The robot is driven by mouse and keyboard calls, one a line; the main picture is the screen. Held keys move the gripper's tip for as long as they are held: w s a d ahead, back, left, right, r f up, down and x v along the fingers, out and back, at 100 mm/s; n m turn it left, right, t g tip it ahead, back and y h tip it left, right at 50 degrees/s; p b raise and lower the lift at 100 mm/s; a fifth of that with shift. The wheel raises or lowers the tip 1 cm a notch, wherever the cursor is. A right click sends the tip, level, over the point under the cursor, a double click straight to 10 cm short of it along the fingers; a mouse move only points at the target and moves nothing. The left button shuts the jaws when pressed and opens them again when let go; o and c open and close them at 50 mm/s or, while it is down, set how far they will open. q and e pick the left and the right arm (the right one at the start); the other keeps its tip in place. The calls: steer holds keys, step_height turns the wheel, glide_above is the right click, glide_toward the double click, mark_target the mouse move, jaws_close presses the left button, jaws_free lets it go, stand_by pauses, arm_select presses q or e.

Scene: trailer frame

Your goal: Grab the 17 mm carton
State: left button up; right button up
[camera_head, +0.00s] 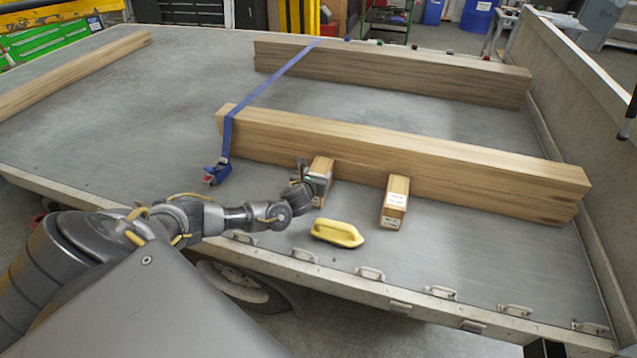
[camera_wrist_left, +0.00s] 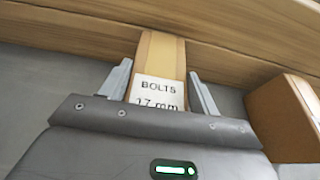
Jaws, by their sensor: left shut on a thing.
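The 17 mm carton (camera_wrist_left: 159,88) is a small brown box with a white label reading "BOLTS 17 mm". In the head view the carton (camera_head: 321,168) stands on the trailer bed against the front timber beam. My left gripper (camera_wrist_left: 160,82) has a finger on each side of it and is shut on it. In the head view my left gripper (camera_head: 308,183) partly covers the carton's labelled end. A second carton (camera_head: 396,200) with a white label stands to the right, its print too small to read. It also shows at the right of the wrist view (camera_wrist_left: 288,118). My right gripper is not in view.
The timber beam (camera_head: 400,160) lies right behind both cartons. A yellow float-like tool (camera_head: 338,233) lies in front of them. A blue strap (camera_head: 262,85) with a ratchet crosses the beams at left. Metal loops (camera_head: 370,273) line the bed's near edge.

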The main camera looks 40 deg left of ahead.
arm_select(q)
steer(key=shift+r, duration=0.1)
jaws_close()
steer(key=shift+w+a+r, duration=0.1)
steer(key=shift+r, duration=0.4)
step_height(320, 180, up, 2)
steer(key=shift+r+b, duration=0.2)
steer(key=shift+b, duration=0.2)
steer(key=s+d+r, duration=0.2)
steer(key=r, duration=0.1)
steer(key=s+d+r, duration=0.1)
steer(key=s+r, duration=0.1)
steer(key=shift+r+b, duration=0.15)
steer(key=shift+b, duration=0.15)
steer(key=s+d+r+p, duration=0.1)
steer(key=s+d+r, duration=0.3)
steer(key=s, duration=0.3)
steer(key=shift+s+d, duration=0.25)
steer(key=shift+d, duration=0.35)
steer(key=shift+r, duration=0.1)
